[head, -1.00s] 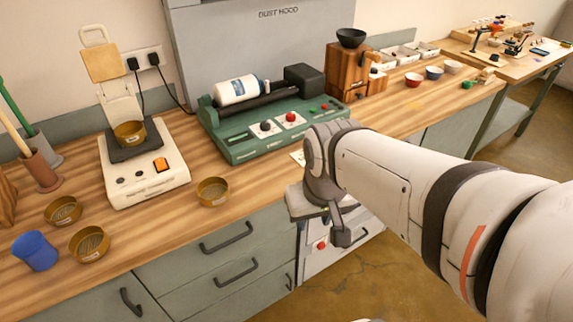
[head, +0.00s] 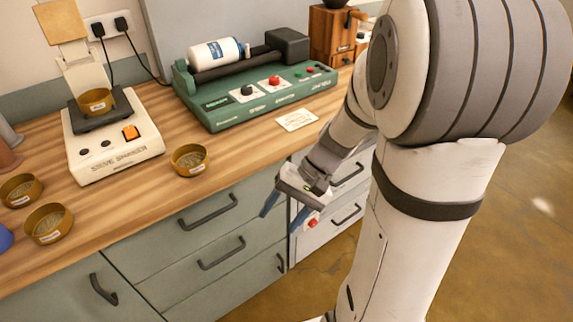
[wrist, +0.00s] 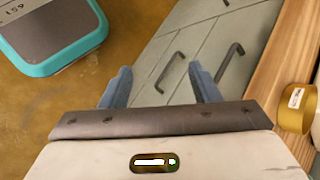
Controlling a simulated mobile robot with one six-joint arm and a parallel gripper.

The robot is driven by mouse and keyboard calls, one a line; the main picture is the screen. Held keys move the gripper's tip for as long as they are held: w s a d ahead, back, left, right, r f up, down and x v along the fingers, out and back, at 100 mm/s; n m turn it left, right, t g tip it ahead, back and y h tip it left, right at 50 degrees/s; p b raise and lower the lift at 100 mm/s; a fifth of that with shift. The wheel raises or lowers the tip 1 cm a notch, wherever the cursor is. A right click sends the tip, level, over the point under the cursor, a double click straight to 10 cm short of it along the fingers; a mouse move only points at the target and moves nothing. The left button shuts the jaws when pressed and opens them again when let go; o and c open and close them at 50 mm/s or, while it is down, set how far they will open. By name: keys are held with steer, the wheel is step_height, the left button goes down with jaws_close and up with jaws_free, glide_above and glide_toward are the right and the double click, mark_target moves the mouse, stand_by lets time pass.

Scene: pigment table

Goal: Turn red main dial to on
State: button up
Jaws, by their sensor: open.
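A green roller machine (head: 222,115) stands on the bench in the head view, carrying a white bottle. On its front panel are a red dial (head: 274,80) and a black dial (head: 246,90), each on a white plate. Another small red knob (head: 313,223) shows low on the pale cabinet front; I cannot tell its setting or that of the red dial. My gripper (head: 279,222) is open and empty, its blue-grey fingers pointing down in front of the drawers, below and apart from the machine.
A white sieve shaker (head: 112,150) stands left of the machine. A brass sieve (head: 189,158) sits near the bench edge. A white card (head: 297,120) lies before the machine. Drawer handles (head: 208,212) stick out near my gripper. A teal-edged object (wrist: 60,35) is in the wrist view.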

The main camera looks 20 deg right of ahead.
steer(key=w+d+f+m+t+y+b, duration=0.25)
steer(key=w+f+m+y+b, duration=0.3)
steer(key=f, duration=0.65)
steer(key=m+t+h+b, duration=0.7)
steer(key=m+t+b, duration=0.6)
steer(key=t, duration=0.3)
glide_toward(315, 225)
steer(key=b+x, duration=0.2)
steer(key=x, duration=0.6)
steer(key=shift+w+a, duration=0.1)
steer(key=shift+w, duration=0.1)
steer(key=shift+c, duration=0.4)
steer(key=shift+m, duration=0.25)
steer(key=c, duration=0.9)
